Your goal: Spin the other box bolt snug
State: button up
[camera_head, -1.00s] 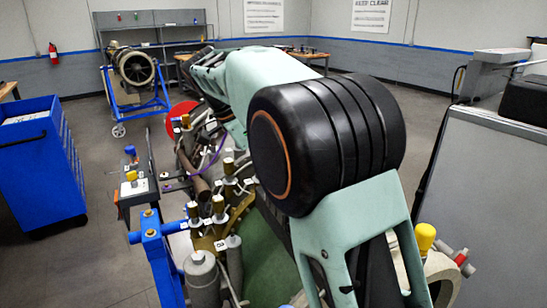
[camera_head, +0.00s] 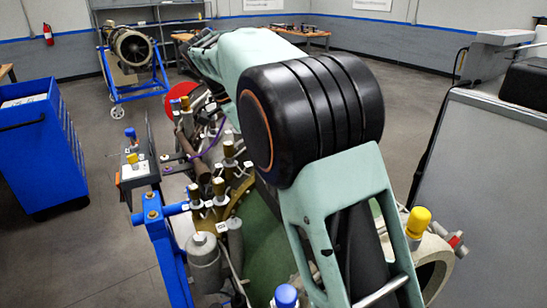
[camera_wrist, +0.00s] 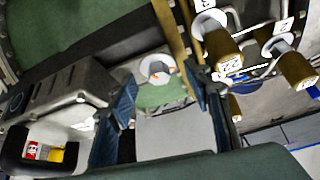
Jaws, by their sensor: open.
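My gripper (camera_wrist: 162,88) shows in the wrist view with its two blue-padded fingers apart and nothing held between them. A pale round fitting (camera_wrist: 157,66) with small orange marks lies beyond the gap between the fingers. A grey slotted casing (camera_wrist: 68,95) is to the left of the left finger; I cannot tell if it is the box of the task. No box bolt can be made out with certainty. In the head view my arm covers much of the turbine, and the gripper cannot be made out there.
Brass-coloured fittings (camera_wrist: 221,50) with white number tags stand close to the right finger. In the head view a dark box (camera_head: 140,174) with a yellow knob stands left of the turbine. A blue cart (camera_head: 43,150) is further left. Grey floor lies between them.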

jog(key=shift+r+p, duration=0.45)
jog(key=shift+r, duration=2.05)
